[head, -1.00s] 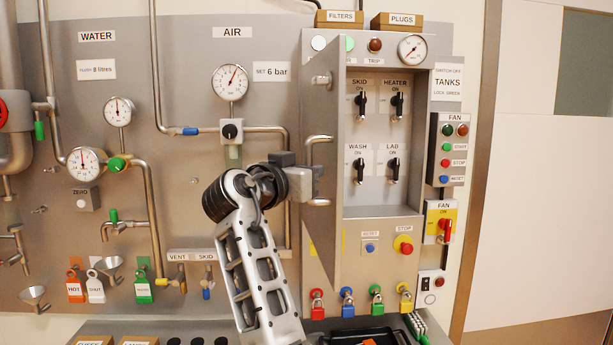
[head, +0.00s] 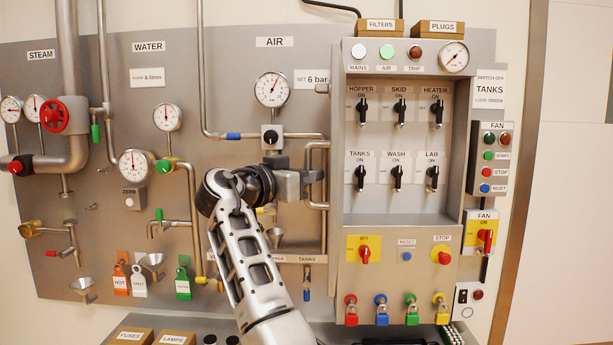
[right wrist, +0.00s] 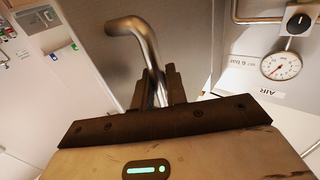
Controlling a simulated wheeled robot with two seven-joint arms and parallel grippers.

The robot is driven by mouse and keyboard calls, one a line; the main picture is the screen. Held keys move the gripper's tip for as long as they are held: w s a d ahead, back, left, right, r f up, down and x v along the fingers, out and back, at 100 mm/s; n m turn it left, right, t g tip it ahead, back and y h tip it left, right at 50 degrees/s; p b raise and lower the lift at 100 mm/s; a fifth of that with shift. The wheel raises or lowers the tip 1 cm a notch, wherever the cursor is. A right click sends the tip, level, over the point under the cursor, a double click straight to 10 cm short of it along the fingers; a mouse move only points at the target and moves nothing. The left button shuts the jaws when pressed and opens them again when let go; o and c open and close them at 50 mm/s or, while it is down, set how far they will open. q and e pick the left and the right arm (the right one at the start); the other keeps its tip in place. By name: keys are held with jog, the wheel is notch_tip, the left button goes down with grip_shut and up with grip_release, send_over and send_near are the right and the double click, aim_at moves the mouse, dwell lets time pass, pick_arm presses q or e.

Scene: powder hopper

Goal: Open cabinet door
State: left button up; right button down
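The grey cabinet (head: 398,218) stands open. Its door (head: 335,140) is swung out to the left and shows almost edge-on, so its faces are largely hidden in the head view. Several black switches show inside, labelled hopper, skid, heater, tanks, wash and lab. The bent metal door handle (head: 318,146) sticks out to the left of the door. My right gripper (head: 316,178) is at this handle. In the right wrist view the handle (right wrist: 136,30) passes between the fingers (right wrist: 156,88), which are close on both sides of it. My left gripper is not in view.
Left of the door are the air gauge (head: 272,89), its regulator (head: 270,137) and pipes close to my right arm. Colored padlocks (head: 381,309) hang below the cabinet. The fan boxes (head: 491,160) are at its right. Boxes (head: 384,30) sit on top.

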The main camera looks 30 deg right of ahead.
jog(key=c, duration=1.5)
grip_release()
jog(key=shift+d, duration=0.1)
jog(key=shift+w, duration=0.1)
pick_arm(q)
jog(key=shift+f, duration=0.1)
jog(key=b, duration=0.1)
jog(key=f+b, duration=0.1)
jog(key=b, duration=0.1)
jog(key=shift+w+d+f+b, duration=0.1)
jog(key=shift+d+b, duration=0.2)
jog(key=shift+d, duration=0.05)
pick_arm(e)
jog(key=v, duration=1.6)
